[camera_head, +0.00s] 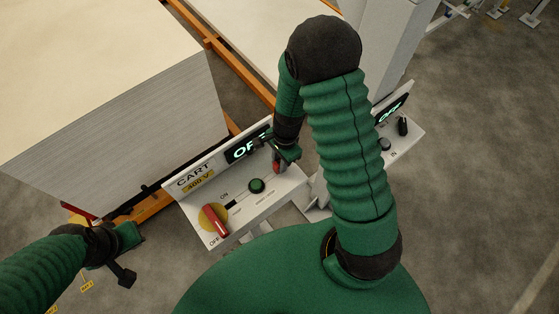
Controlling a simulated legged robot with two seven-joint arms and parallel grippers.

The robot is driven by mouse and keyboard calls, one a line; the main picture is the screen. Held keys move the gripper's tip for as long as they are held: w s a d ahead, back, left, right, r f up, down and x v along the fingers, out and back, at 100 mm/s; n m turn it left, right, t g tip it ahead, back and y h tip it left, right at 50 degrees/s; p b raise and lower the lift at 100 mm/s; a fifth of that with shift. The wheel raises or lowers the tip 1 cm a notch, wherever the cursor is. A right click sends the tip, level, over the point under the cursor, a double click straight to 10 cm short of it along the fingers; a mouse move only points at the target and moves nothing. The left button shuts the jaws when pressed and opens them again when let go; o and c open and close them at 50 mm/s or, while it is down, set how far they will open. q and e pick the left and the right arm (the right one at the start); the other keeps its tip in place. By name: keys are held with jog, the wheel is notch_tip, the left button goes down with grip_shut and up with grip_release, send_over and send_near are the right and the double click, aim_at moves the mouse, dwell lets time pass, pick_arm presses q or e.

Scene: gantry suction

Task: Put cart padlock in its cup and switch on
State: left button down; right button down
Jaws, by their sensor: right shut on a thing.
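The sloped white CART panel (190,206) stands in the middle of the head view. Its red rotary switch (214,221) on a yellow disc lies towards the OFF mark. Its display (240,150) shows green letters beginning "OF"; the rest is hidden by my arm. My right gripper (281,160) is shut on a small red thing, seemingly the padlock (277,169), at the panel's right end. Whether it touches the panel is unclear. A round green fitting (257,186) sits left of it. I cannot make out the cup. My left gripper (126,258) is at lower left, apart from the panel; its jaws are unclear.
A second white panel (402,142), marked IN, with a lit display and dark knobs, stands to the right, partly behind my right arm. A tall pale stack of sheets (110,125) fills the upper left beside orange rails (240,70). Grey floor is free at far right.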

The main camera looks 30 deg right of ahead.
jog(key=shift+f+b, duration=0.4)
jog(key=shift+f, duration=0.2)
jog(key=c, duration=1.1)
grip_release()
jog(key=r, duration=0.5)
jog(key=d+r, duration=0.1)
jog(key=r, duration=0.5)
jog(key=d+r+b, duration=0.1)
jog(key=r, duration=0.4)
jog(key=shift+w+r, duration=0.15)
jog(key=shift+r, duration=0.2)
